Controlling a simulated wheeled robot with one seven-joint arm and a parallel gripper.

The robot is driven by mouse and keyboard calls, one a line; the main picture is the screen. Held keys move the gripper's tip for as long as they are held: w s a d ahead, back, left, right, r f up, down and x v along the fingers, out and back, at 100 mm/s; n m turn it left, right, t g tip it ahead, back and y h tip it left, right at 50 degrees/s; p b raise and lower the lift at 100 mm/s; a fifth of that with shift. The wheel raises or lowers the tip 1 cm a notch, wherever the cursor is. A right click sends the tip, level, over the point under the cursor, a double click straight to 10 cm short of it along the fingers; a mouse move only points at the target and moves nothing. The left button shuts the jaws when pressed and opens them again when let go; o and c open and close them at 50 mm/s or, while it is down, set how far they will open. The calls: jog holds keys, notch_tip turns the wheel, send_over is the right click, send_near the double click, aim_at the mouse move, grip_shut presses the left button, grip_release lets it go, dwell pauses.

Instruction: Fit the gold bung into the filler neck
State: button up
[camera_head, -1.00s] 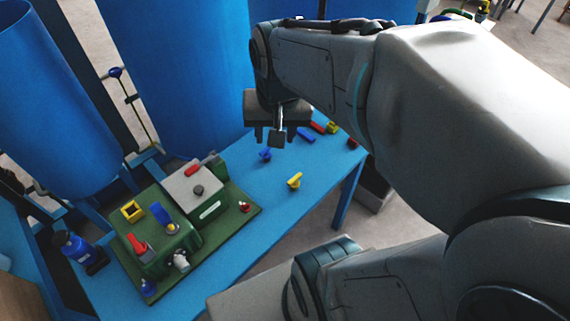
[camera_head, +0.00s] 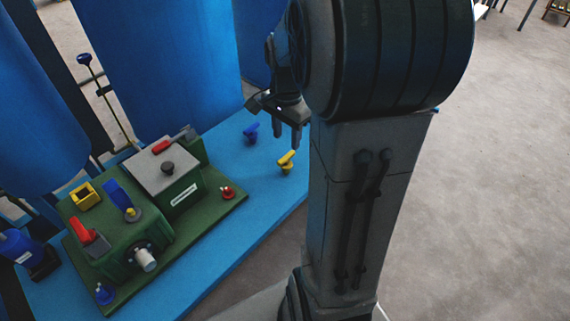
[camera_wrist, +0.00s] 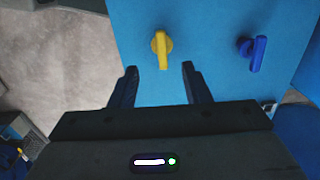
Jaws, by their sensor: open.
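The gold bung (camera_head: 286,162), a yellow piece with a bar handle on a round base, stands on the blue bench top. It also shows in the wrist view (camera_wrist: 161,46), just beyond and centred between my fingertips. My gripper (camera_head: 287,137) is open and empty, fingers pointing down near the bung; the wrist view shows both fingers apart (camera_wrist: 160,72). The green machine (camera_head: 187,240) stands on the bench at left. On it are a yellow square open collar (camera_head: 86,196) and a grey stub (camera_head: 146,260); I cannot tell which is the filler neck.
A blue handled piece (camera_head: 251,133) stands left of the bung and shows at right in the wrist view (camera_wrist: 254,52). A red knob (camera_head: 227,192) sits on the machine's base. Large blue tanks (camera_head: 160,60) rise behind the bench.

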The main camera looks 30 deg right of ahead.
aim_at(285, 157)
notch_tip(285, 157, down, 11)
jog(key=shift+w+a+r+b, duration=0.1)
jog(key=shift+r+b, duration=0.1)
jog(key=shift+b, duration=0.85)
jog(key=c, duration=0.8)
